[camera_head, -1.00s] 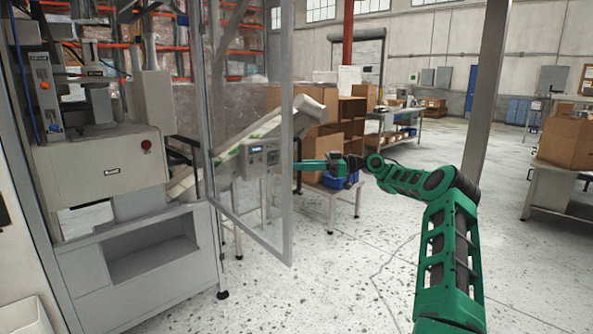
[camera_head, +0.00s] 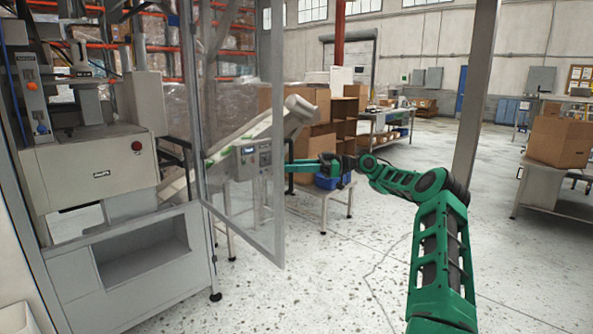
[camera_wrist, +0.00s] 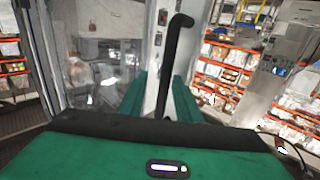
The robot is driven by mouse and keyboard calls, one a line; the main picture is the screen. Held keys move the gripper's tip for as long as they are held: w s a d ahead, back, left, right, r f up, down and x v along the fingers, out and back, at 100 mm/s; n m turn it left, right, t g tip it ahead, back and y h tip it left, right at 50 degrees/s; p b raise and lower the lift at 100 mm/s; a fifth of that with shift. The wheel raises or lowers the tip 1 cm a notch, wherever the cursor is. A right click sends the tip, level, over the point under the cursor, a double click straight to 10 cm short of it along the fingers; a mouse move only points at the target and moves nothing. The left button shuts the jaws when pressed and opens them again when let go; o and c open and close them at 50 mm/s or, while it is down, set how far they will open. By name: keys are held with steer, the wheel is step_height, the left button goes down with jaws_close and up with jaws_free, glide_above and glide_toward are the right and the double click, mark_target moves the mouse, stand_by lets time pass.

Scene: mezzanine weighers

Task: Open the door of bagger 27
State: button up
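The bagger's door (camera_head: 240,215) is a clear panel in a grey frame. It stands swung out from the machine at a wide angle in the head view. Its black bar handle (camera_wrist: 174,60) rises between my green fingers in the wrist view, its bent top standing clear above them. My gripper (camera_head: 294,165) is at the door's free edge. It appears shut on the handle, with a finger close on each side; the contact itself is partly hidden. The bagger's number is not readable. The bagger (camera_head: 98,170) has a grey body with a red button.
A sloping conveyor (camera_head: 250,135) with a control box shows behind the door. A small table (camera_head: 325,193) with a blue bin stands beyond my gripper. A grey post (camera_head: 476,90) rises right of my arm. The speckled floor in front is clear.

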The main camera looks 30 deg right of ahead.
steer(key=v, duration=1)
steer(key=shift+d, duration=0.4)
steer(key=a+f+m+g+h, duration=0.35)
steer(key=f+h, duration=0.35)
steer(key=f, duration=0.3)
steer(key=s+a+f+m+g+h, duration=0.2)
steer(key=s+a, duration=0.2)
steer(key=a, duration=0.3)
steer(key=s+a+f+m+g+h, duration=0.2)
steer(key=s+a, duration=0.2)
steer(key=a, duration=0.2)
steer(key=s+a+m+h, duration=0.1)
steer(key=s+m, duration=0.5)
steer(key=s, duration=1.3)
steer(key=s+a+m+h, duration=0.2)
steer(key=s+m+h, duration=0.2)
steer(key=s, duration=1.6)
steer(key=shift+f+m, duration=0.2)
steer(key=shift+m, duration=0.65)
